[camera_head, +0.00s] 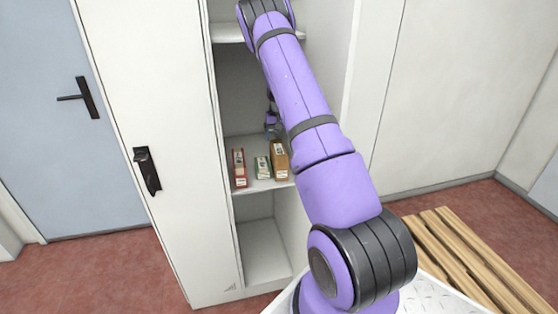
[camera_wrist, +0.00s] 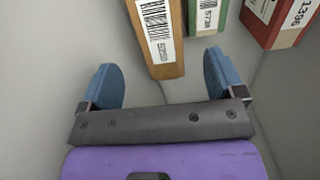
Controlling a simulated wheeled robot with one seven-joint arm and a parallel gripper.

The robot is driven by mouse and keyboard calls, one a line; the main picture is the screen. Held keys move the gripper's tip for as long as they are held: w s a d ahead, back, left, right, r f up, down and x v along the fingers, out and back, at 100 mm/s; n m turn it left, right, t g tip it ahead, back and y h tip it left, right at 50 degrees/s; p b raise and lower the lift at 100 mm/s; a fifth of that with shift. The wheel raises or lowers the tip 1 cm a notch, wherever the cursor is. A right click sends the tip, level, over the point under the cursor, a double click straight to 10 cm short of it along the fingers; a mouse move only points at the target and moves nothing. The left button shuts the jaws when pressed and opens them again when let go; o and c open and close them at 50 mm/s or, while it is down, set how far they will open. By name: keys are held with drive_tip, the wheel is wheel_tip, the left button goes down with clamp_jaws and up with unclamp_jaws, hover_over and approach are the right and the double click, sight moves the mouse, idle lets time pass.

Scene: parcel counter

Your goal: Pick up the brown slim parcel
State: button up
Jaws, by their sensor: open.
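The brown slim parcel (camera_head: 279,160) stands upright on a middle shelf of the open white cabinet, at the right of a row of parcels. In the wrist view the brown parcel (camera_wrist: 176,59) has a white barcode label and its near end lies between and just beyond my blue fingertips. My gripper (camera_wrist: 163,82) is open and empty, with a finger to each side of the parcel, apart from it. In the head view my gripper (camera_head: 272,124) is small and mostly hidden behind my purple arm.
A green parcel (camera_head: 262,167) and a red parcel (camera_head: 239,168) stand to the left of the brown one; the wrist view shows the green (camera_wrist: 208,32) and the red (camera_wrist: 298,36) to its right. Cabinet walls enclose the shelf (camera_head: 262,186). A wooden pallet (camera_head: 470,260) lies on the floor.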

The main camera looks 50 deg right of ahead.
sight(279, 149)
wheel_tip(279, 149, down, 9)
drive_tip(key=shift+s+a+f, duration=0.1)
drive_tip(key=shift+s, duration=0.05)
drive_tip(key=c, duration=1.2)
